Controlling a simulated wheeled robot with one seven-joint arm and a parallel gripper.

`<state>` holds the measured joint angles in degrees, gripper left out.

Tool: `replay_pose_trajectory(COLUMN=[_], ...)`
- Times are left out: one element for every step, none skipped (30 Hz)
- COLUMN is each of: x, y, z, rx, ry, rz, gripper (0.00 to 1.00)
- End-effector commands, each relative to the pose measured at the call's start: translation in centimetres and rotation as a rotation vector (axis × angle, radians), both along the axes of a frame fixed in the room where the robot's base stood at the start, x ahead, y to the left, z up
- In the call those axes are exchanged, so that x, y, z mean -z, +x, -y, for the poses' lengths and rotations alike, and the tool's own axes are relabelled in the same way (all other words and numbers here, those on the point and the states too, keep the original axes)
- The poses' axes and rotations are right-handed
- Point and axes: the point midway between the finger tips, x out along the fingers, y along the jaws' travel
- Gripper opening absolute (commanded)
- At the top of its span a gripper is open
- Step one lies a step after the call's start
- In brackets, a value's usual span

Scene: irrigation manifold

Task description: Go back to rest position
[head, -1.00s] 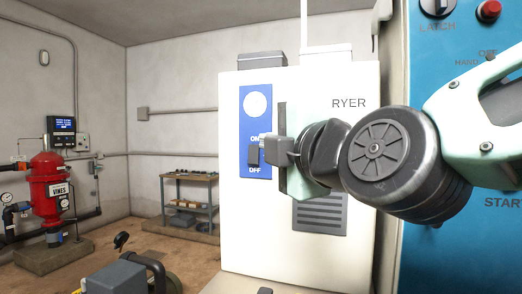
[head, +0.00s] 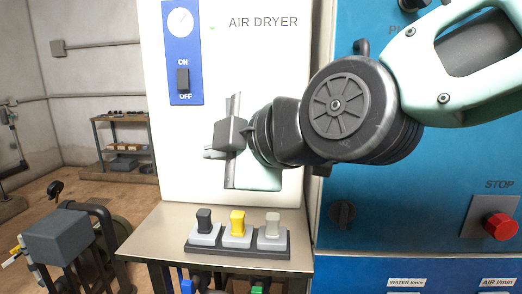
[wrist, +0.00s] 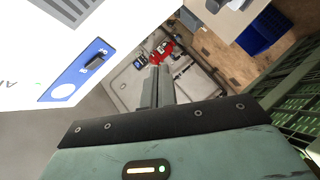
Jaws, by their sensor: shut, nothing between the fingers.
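My gripper (head: 213,154) is in front of the white air dryer (head: 285,80) in the head view, pointing left, below the dryer's blue ON/OFF panel (head: 184,50). It is empty, and in the wrist view its two fingers (wrist: 158,84) are together. The black ON/OFF switch (head: 183,80) is in plain sight above and left of the gripper, clear of it. The panel and switch (wrist: 94,62) also show at the left of the wrist view. My arm reaches in from the upper right and covers part of the dryer and the blue cabinet.
A metal table (head: 165,218) below my gripper holds a dark block with black, yellow and grey handles (head: 237,224). The blue cabinet (head: 400,190) with a red STOP button (head: 502,226) stands at right. A grey box (head: 56,236) is at lower left. Open floor lies behind it.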

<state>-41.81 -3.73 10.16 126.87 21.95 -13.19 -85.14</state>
Motion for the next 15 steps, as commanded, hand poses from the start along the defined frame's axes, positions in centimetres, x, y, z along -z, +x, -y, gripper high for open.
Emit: replay_pose_trajectory(x=[2.6, 4.2, 6.3, 7.7, 9.2, 11.0, 12.3, 13.6, 15.1, 16.1, 17.1, 18.2, 18.9, 19.4, 20.1], y=[-0.7, -1.3, -2.1, -2.8, -3.5, -4.5, -5.3, -6.2, -7.3, -8.2, -9.1, -10.2, -11.0, -11.7, -12.7], z=[1.2, 2.0, 3.0, 3.9, 4.8, 6.2, 7.3, 8.4, 9.9, 11.1, 12.2, 13.7, 14.8, 15.8, 17.0], rx=[0.03, 0.054, 0.093, 0.129, 0.169, 0.229, 0.281, 0.336, 0.416, 0.48, 0.543, 0.631, 0.695, 0.755, 0.83], ry=[-0.005, -0.007, -0.011, -0.016, -0.023, -0.032, -0.041, -0.05, -0.065, -0.075, -0.088, -0.101, -0.112, -0.122, -0.136], rz=[-0.134, -0.221, -0.336, -0.419, -0.502, -0.611, -0.687, -0.764, -0.859, -0.925, -0.985, -1.056, -1.102, -1.141, -1.186], gripper=[0.0, 0.0, 0.0, 0.0, 0.0, 0.0, 0.0, 0.0, 0.0, 0.0, 0.0, 0.0, 0.0, 0.0, 0.0])
